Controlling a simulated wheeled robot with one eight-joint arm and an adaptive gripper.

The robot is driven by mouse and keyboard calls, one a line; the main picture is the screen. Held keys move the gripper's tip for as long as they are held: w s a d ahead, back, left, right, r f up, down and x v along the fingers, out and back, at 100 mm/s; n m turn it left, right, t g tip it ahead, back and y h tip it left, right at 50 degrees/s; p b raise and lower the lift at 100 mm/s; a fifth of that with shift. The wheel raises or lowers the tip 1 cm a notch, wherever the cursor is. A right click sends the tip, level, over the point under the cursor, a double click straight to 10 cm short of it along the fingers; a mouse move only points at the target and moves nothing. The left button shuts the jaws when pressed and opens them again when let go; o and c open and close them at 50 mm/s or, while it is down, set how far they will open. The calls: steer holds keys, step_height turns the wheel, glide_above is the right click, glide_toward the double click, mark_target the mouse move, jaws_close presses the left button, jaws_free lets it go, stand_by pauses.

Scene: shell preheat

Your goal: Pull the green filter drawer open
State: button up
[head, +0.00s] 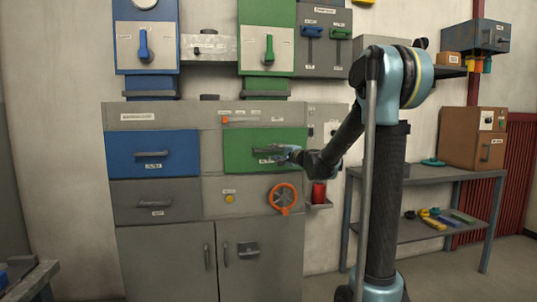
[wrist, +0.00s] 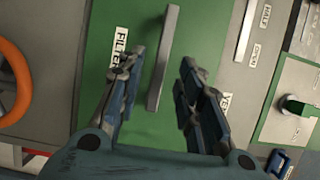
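In the wrist view the green front (wrist: 100,35) fills the middle, with a "FILTER" label. Its grey bar handle (wrist: 164,55) runs lengthwise, its near end in line with the gap between my fingers. My gripper (wrist: 160,85) is open, with one finger on each side of the handle line and a gap to both. In the head view my gripper (head: 281,153) is at the drawer front and hides part of the handle.
A blue drawer (head: 126,158) is to the left. An orange handwheel (head: 284,198) is below the green drawer, and a red canister (head: 318,193) stands on a small ledge to the right. A grey shelf table (head: 440,175) with a brown box (head: 470,140) is further right.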

mark_target(269, 150)
steer(key=shift+x, duration=3.1)
jaws_close()
